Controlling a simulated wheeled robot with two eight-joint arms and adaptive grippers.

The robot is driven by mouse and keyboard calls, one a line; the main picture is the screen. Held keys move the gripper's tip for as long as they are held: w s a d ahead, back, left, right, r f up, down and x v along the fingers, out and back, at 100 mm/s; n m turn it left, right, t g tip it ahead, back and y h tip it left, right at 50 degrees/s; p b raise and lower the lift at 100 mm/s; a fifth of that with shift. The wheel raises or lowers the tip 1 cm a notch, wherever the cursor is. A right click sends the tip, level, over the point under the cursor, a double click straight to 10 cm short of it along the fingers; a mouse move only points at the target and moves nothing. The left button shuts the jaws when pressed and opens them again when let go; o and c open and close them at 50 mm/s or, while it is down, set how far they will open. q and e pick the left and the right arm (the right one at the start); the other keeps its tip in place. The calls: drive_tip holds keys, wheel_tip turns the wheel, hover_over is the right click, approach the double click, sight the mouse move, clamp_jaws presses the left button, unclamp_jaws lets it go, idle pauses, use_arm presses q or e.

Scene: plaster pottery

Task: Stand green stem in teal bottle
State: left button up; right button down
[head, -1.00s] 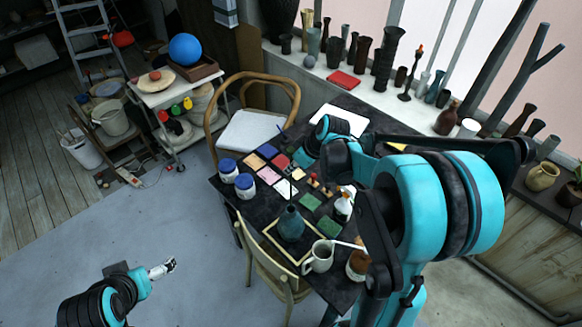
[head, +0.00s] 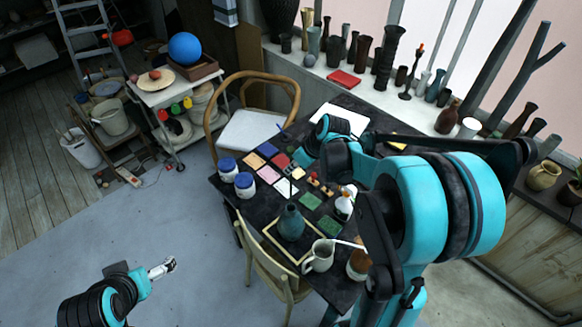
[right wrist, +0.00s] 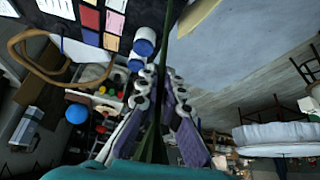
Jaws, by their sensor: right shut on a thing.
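The teal bottle (head: 291,222) stands upright on a framed board on the dark table in the head view. My right gripper (head: 298,163) is above the table, beyond the bottle, partly hidden by its own wrist. In the right wrist view the fingers of my right gripper (right wrist: 160,85) are closed around the thin green stem (right wrist: 157,118). The stem runs lengthwise between the fingers and past their tips. It is apart from the bottle as far as I can see. My left gripper (head: 164,268) is low at the left, over the floor, far from the table; its finger opening is too small to judge.
Two blue-lidded jars (head: 244,185) stand left of the bottle. A pale mug (head: 319,256) and a white bottle (head: 344,206) stand to its right. Coloured tiles (head: 283,189) lie behind it. A chair (head: 262,262) stands at the table's near edge. Vases line the windowsill.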

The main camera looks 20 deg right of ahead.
sight(291, 200)
drive_tip(key=shift+f, duration=0.25)
idle(0.4)
drive_tip(key=shift+f+b, duration=0.8)
drive_tip(key=shift+b, duration=0.05)
drive_tip(key=shift+f, duration=0.3)
drive_tip(key=shift+f+b, duration=0.85)
drive_tip(key=shift+b, duration=0.15)
drive_tip(key=shift+f, duration=0.1)
drive_tip(key=shift+f+b, duration=5.75)
drive_tip(key=shift+f, duration=0.9)
